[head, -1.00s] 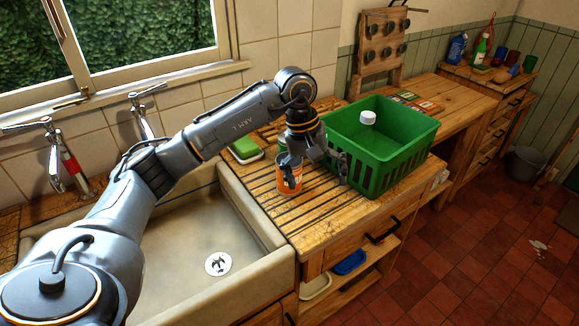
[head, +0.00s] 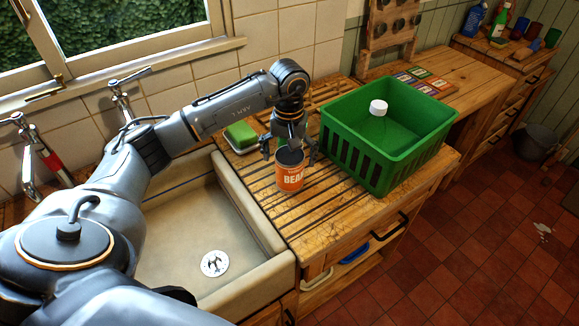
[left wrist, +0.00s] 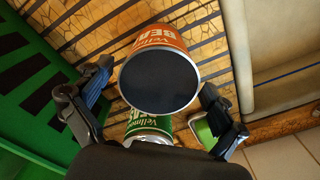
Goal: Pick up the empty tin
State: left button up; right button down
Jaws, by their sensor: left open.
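The orange tin (head: 290,175), with "BEA" readable on its label, stands upright on the slatted wooden drainboard beside the sink. In the left wrist view the tin (left wrist: 168,45) shows its open, dark top, with no contents visible. My left gripper (head: 289,154) is open above it, one finger on each side of its upper part. In the left wrist view my left gripper (left wrist: 157,80) also has its fingers apart on either side of the tin; contact cannot be told. A green tin (left wrist: 150,127) stands close behind the orange one. My right gripper is out of view.
A green crate (head: 350,150) holding a white-capped item (head: 378,107) stands right of the tin. A green sponge (head: 240,132) on a dish lies at the wall side. The sink (head: 190,225) is to the left. The drainboard front is clear.

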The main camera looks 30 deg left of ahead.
pick_arm(q)
jog(key=shift+s+d+f+p, duration=0.25)
jog(key=shift+f+p, duration=0.4)
notch_tip(320, 180, down, 2)
jog(key=shift+f+p, duration=0.25)
jog(key=shift+p, duration=0.3)
jog(key=shift+f, duration=0.65)
jog(key=c, duration=1)
jog(key=shift+s, duration=0.15)
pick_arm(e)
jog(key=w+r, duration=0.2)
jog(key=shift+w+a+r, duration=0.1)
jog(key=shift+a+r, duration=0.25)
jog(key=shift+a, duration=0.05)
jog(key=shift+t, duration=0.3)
